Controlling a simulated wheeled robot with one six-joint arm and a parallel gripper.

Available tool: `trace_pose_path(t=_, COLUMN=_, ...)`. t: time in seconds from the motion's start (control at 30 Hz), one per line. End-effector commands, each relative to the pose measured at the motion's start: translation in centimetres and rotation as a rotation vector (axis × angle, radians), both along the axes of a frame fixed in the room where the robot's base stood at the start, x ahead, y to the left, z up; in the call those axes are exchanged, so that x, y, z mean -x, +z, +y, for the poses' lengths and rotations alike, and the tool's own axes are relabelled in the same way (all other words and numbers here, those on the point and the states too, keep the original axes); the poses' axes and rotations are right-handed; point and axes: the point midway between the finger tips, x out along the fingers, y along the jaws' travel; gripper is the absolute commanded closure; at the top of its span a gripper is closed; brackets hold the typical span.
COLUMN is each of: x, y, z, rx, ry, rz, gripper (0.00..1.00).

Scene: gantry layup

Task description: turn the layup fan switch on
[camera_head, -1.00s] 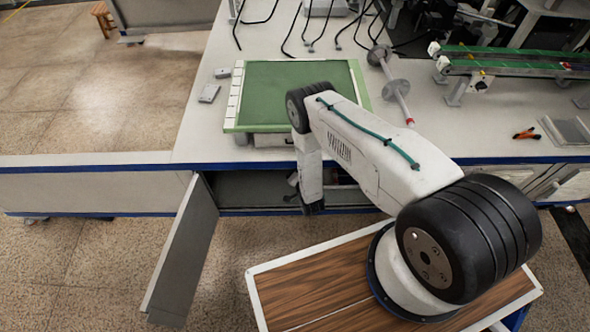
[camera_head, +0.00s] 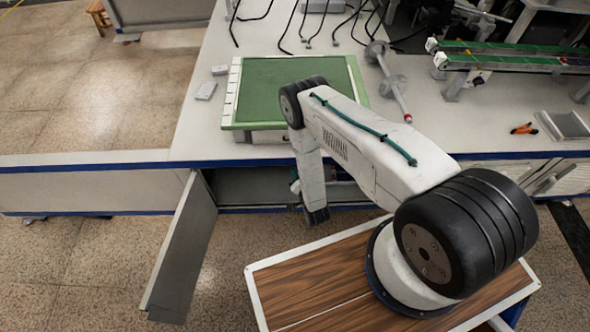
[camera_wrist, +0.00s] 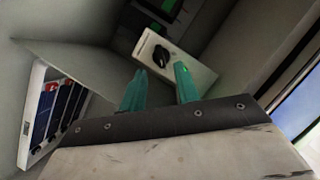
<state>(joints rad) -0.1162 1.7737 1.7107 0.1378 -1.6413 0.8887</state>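A pale switch box with a black rotary knob (camera_wrist: 161,56) shows in the wrist view, inside a grey compartment. I take this as the layup fan switch; its label is too small to read. My gripper (camera_wrist: 160,70) has two teal fingers, spread apart with the knob showing between and just beyond their tips. Whether they touch it I cannot tell. In the head view my arm reaches down to the open cabinet (camera_head: 250,186) under the worktable; the switch and my fingers are hidden there.
A grey cabinet door (camera_head: 183,250) stands open at the left. In the wrist view, a white-framed panel (camera_wrist: 26,150) with blue and red parts is at the left. The worktable (camera_head: 205,135) carries a green mat (camera_head: 295,88). Compartment walls lie close around my gripper.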

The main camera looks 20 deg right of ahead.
Motion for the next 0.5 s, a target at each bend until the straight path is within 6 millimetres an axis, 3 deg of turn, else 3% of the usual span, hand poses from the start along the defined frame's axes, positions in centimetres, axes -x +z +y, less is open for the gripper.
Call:
trace_pose_path(t=0.17, x=1.3, y=0.36, z=0.01, rx=0.001, ry=0.0, rz=0.0, gripper=0.68)
trace_pose_path(t=0.5, x=1.4, y=0.38, z=0.01, rx=0.0, ry=0.0, rz=0.0, gripper=0.68)
